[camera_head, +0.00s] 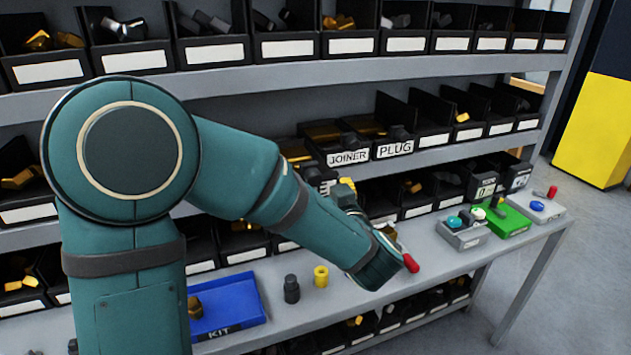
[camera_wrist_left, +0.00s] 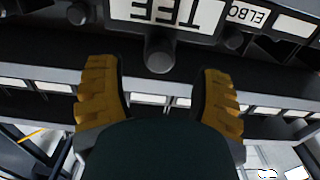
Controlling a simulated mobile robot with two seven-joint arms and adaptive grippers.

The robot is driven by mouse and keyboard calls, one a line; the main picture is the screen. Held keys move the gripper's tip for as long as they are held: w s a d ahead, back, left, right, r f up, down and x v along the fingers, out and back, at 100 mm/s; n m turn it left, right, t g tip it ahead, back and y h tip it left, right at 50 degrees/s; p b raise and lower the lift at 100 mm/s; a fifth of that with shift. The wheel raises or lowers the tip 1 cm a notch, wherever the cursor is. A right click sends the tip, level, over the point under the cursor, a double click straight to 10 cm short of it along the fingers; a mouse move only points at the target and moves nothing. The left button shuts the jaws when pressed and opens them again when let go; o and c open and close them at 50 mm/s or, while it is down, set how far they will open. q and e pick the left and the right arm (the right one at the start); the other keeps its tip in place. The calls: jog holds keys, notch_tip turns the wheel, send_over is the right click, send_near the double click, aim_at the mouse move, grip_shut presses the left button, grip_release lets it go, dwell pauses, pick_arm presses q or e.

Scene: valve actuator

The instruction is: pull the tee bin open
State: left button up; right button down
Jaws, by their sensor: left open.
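The tee bin's white TEE label (camera_wrist_left: 165,12) shows upside down at the top of the left wrist view. A round dark knob (camera_wrist_left: 160,55) sticks out beside the label. My left gripper (camera_wrist_left: 157,78) is open, with one orange-yellow finger on each side of the knob and visible space between. I cannot tell how deep the knob sits between the fingertips. In the head view my left gripper (camera_head: 346,186) is mostly hidden behind my own wrist at the shelf, and the tee bin is largely hidden there too. My right gripper is not in view.
The joiner bin (camera_head: 348,157) and plug bin (camera_head: 394,149) stand on the shelf above. An elbow label (camera_wrist_left: 250,14) sits next to TEE. On the bench are a blue kit tray (camera_head: 228,305), a yellow fitting (camera_head: 321,276), a dark fitting (camera_head: 291,289) and a green tray (camera_head: 507,221).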

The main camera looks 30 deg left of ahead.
pick_arm(q)
jog(key=v, duration=0.7)
jog(key=shift+d, duration=0.15)
jog(key=w+d+f+m+h, duration=0.25)
jog(key=f+h, duration=0.35)
jog(key=f, duration=0.6)
jog(key=w+d+f+m+h, duration=0.2)
jog(key=d+f+m+h, duration=0.25)
jog(key=f, duration=0.75)
jog(key=s+d+f+g+h, duration=0.2)
jog(key=s+f+g, duration=0.3)
jog(key=s+f, duration=0.3)
jog(key=s+d+f+m+g+h, duration=0.1)
jog(key=s+f+g+h, duration=0.4)
jog(key=s+f, duration=0.3)
jog(key=shift+s+d+f, duration=0.25)
jog(key=shift+d+f, duration=0.1)
jog(key=shift+f, duration=0.3)
jog(key=shift+a, duration=0.1)
